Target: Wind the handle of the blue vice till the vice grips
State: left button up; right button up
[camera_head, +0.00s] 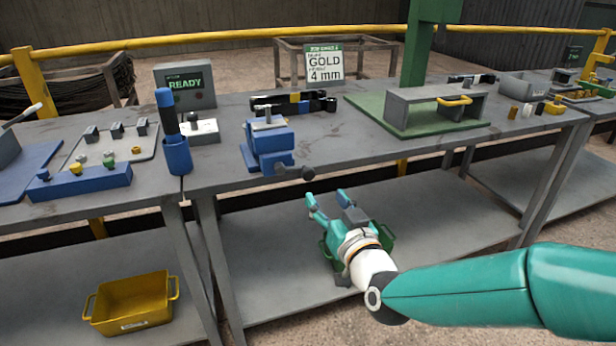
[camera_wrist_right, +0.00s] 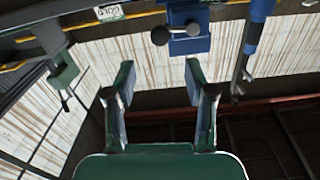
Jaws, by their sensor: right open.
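The blue vice (camera_head: 270,143) stands on the grey bench near its front edge, left of the middle in the head view. Its dark handle (camera_head: 294,173) has round knobs and sticks out past the bench edge. In the wrist view the vice (camera_wrist_right: 190,44) is at the top, with the handle knobs (camera_wrist_right: 160,36) facing me. My right gripper (camera_head: 327,202) is open and empty, in front of the bench, below and a little right of the handle. Its spread fingers also show in the wrist view (camera_wrist_right: 160,78), apart from the handle. My left gripper is not in view.
A blue cup holding a blue-handled tool (camera_head: 178,156) stands left of the vice. A READY box (camera_head: 185,86) and a GOLD 4 mm sign (camera_head: 324,64) are behind. A green press (camera_head: 418,110) stands right. A yellow bin (camera_head: 131,302) sits on the lower shelf.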

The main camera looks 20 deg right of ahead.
aim_at(310, 176)
jog(key=w, duration=0.9)
jog(key=shift+w+a+p, duration=0.15)
jog(key=shift+w+p, duration=0.15)
